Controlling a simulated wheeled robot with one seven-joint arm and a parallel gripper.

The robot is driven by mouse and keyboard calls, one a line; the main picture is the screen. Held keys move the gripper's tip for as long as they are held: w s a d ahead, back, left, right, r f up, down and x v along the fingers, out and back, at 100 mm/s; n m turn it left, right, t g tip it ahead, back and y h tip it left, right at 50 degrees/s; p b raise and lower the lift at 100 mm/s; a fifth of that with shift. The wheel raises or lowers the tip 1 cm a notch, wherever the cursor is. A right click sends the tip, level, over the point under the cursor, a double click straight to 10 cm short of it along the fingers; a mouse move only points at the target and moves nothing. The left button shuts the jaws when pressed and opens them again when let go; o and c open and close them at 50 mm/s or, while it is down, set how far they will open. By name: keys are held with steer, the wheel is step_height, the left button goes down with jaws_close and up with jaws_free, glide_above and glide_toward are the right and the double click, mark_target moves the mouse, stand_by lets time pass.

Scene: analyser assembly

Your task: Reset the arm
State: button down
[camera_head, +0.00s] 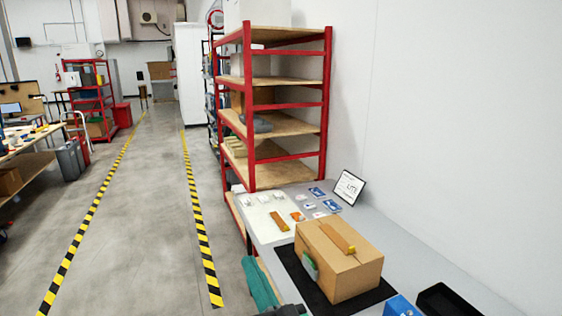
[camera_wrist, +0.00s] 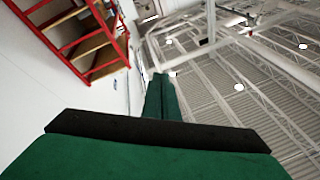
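Part of my arm (camera_head: 261,284), teal-green, shows at the bottom of the head view, left of the table edge. In the wrist view, a wide green and black part of me (camera_wrist: 160,140) fills the bottom. A narrow green piece (camera_wrist: 160,100) with a seam sticks up beyond it, pointing towards the ceiling. I cannot make out the fingertips clearly, nor whether they are apart. No object shows in my grip.
A cardboard box (camera_head: 350,276) stands on a black mat (camera_head: 292,262) on the grey table (camera_head: 405,262), close right of my arm. A blue item (camera_head: 402,306) and black tray (camera_head: 447,300) lie at front right. A red shelf (camera_head: 250,110) stands behind. Open floor (camera_head: 150,230) lies left.

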steer(key=s+d+f+m+h, duration=0.1)
steer(key=s+f+m+h, duration=0.45)
steer(key=f, duration=0.65)
steer(key=s+d+f+m+h, duration=0.1)
steer(key=s+f+m+h, duration=0.1)
steer(key=s+f+h, duration=0.75)
steer(key=s+d+f+n+g+y, duration=0.1)
steer(key=s+f, duration=0.4)
steer(key=s, duration=0.6)
steer(key=s+d+f+n+g+y, duration=0.2)
steer(key=s+f+n, duration=0.4)
steer(key=s, duration=0.5)
steer(key=shift+s+d+f+g+y, duration=0.2)
steer(key=shift+s+d+g+y, duration=0.15)
steer(key=shift+y, duration=0.35)
